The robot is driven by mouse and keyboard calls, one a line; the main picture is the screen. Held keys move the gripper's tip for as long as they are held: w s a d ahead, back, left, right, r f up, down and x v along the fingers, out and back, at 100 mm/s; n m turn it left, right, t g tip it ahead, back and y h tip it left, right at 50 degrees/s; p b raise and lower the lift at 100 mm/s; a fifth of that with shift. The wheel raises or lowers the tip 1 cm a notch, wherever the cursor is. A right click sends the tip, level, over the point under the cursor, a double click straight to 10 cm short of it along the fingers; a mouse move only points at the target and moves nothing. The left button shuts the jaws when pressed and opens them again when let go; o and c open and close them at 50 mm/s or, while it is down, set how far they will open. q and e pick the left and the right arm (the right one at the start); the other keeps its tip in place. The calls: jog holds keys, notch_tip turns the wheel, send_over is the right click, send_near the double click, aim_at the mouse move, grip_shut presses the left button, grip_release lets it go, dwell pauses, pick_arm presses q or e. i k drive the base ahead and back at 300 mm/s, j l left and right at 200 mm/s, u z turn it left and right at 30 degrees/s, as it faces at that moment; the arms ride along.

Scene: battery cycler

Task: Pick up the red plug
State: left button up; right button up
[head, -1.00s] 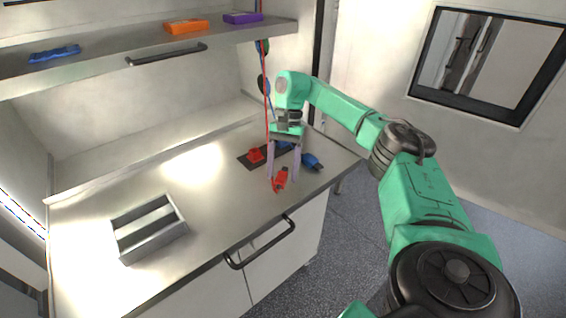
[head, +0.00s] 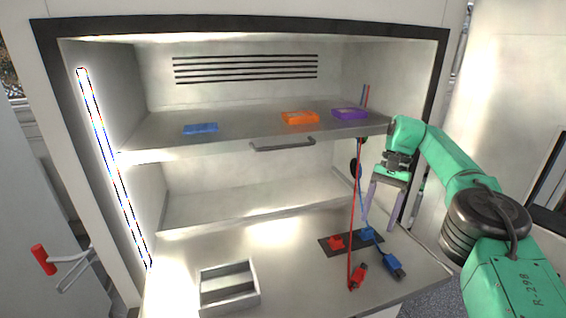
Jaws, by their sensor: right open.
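The red plug (head: 359,274) lies on the worktop, near the front right, with a red cable (head: 353,215) running up from it. My right gripper (head: 379,228) is open and empty, pointing down. Its fingertips show above and slightly right of the red plug in the head view, apart from it. The blue plug (head: 393,266) lies to the right of the red plug. My left gripper is not in view.
A dark plate (head: 325,246) behind the plugs carries a red socket (head: 337,242) and a blue socket (head: 368,235). A grey tray (head: 204,290) stands at front left. The shelf (head: 240,131) above holds blue, orange and purple items. The worktop's middle is clear.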

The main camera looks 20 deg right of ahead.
aim_at(357, 278)
jog(key=k+l, duration=0.3)
jog(key=k, duration=0.15)
jog(key=k+l, duration=0.25)
jog(key=k, duration=0.25)
